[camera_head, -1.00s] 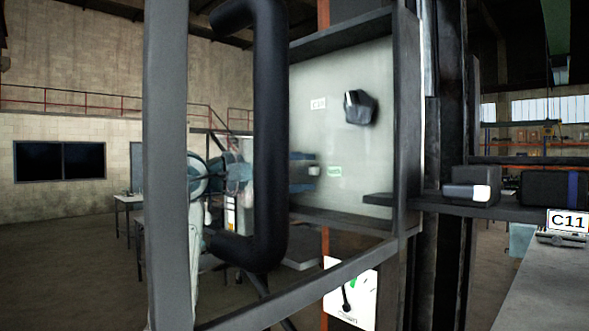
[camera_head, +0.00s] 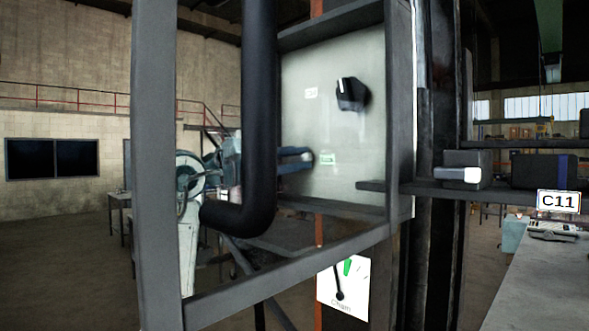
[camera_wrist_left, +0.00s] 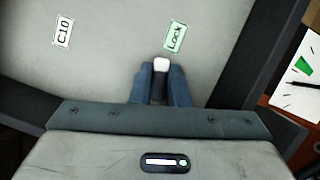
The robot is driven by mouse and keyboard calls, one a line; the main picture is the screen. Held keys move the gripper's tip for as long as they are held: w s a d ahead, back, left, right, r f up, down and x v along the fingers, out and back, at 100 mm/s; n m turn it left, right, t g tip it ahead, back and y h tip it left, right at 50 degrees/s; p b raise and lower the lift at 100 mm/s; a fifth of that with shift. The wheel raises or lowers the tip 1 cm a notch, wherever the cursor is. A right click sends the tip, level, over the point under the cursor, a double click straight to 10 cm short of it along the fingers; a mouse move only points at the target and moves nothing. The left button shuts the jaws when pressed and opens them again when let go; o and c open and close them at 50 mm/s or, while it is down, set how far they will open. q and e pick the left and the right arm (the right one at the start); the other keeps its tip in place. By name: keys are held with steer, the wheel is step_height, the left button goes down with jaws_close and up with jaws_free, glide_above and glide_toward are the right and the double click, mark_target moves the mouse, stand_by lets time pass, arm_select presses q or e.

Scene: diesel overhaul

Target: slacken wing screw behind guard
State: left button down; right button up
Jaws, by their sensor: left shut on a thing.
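My left gripper (camera_head: 306,157) reaches past a thick black bent bar (camera_head: 260,120) to a pale panel. In the left wrist view its blue fingers (camera_wrist_left: 160,83) are shut on a small dark piece with a white tip (camera_wrist_left: 161,64), seemingly the wing screw. It sits just below the green "Lock" label (camera_wrist_left: 175,37); the fingers hide most of it. The "Lock" label also shows in the head view (camera_head: 328,158), right of the fingertips. A black knob (camera_head: 352,95) with a white mark is higher on the panel, by the "C10" label (camera_head: 311,93). My right gripper is not in view.
A grey upright post (camera_head: 153,150) and a lower rail (camera_head: 290,273) frame the front. A shelf (camera_head: 420,188) with dark boxes juts out at right, above a grey bench (camera_head: 520,275) marked "C11".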

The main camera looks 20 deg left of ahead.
arm_select(q)
steer(key=shift+f+n, duration=0.25)
steer(key=shift+n, duration=0.55)
steer(key=shift+f, duration=0.1)
steer(key=n, duration=0.1)
steer(key=n+t+b, duration=0.1)
steer(key=shift+d+f+n, duration=0.1)
steer(key=shift+f+n, duration=0.05)
steer(key=shift+n, duration=0.15)
steer(key=shift+n+t+y+b, duration=0.3)
steer(key=shift+n+t+b, duration=0.3)
steer(key=shift+n, duration=0.9)
